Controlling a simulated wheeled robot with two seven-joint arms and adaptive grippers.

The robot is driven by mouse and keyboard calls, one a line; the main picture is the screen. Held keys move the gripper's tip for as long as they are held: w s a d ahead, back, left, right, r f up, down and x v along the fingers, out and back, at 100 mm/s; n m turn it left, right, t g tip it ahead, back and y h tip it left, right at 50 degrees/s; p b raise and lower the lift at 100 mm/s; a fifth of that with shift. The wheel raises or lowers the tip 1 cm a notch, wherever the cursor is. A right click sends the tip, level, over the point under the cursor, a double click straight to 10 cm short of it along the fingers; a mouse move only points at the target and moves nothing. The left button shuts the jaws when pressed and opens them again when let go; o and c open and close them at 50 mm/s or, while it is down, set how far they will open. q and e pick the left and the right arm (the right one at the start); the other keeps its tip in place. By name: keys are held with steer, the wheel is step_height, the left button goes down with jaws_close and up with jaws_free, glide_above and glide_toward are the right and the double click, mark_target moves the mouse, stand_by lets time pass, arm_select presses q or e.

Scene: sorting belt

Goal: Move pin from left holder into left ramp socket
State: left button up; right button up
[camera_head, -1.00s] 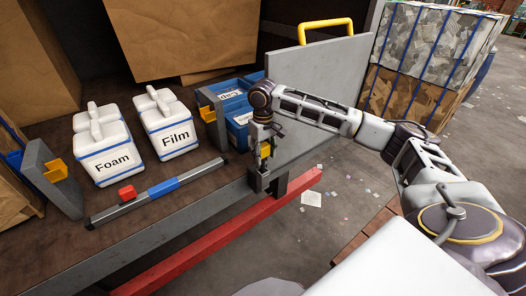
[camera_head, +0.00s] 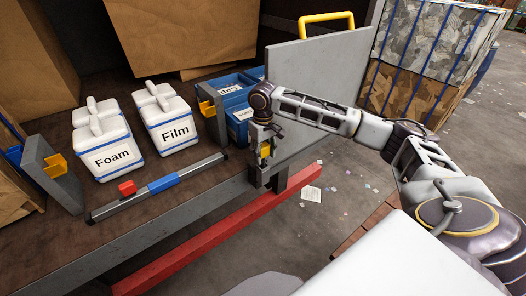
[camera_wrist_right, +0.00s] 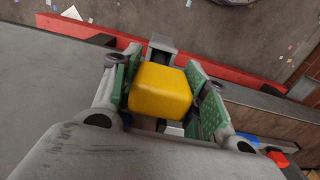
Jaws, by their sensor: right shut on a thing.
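My right gripper (camera_head: 264,155) is shut on a yellow block-shaped pin head (camera_wrist_right: 160,91), which sits between its green-lined fingers in the right wrist view. The gripper points down at the bench's front edge, right above a small grey bracket (camera_head: 257,177). Whether the pin's lower end is inside this bracket is hidden. A large grey panel (camera_head: 305,85) with a yellow handle stands just behind the gripper. I cannot tell which part is the left ramp socket. My left gripper is not in view.
White boxes marked Foam (camera_head: 107,155) and Film (camera_head: 172,133) stand on the bench beside grey plates with yellow brackets. A bar with a red block (camera_head: 127,188) and blue sleeve lies in front. A red rail (camera_head: 225,230) runs below the bench edge.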

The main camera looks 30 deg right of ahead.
steer(key=shift+f, duration=1.7)
steer(key=o, duration=1.3)
steer(key=shift+f, duration=0.1)
steer(key=shift+r, duration=6.05)
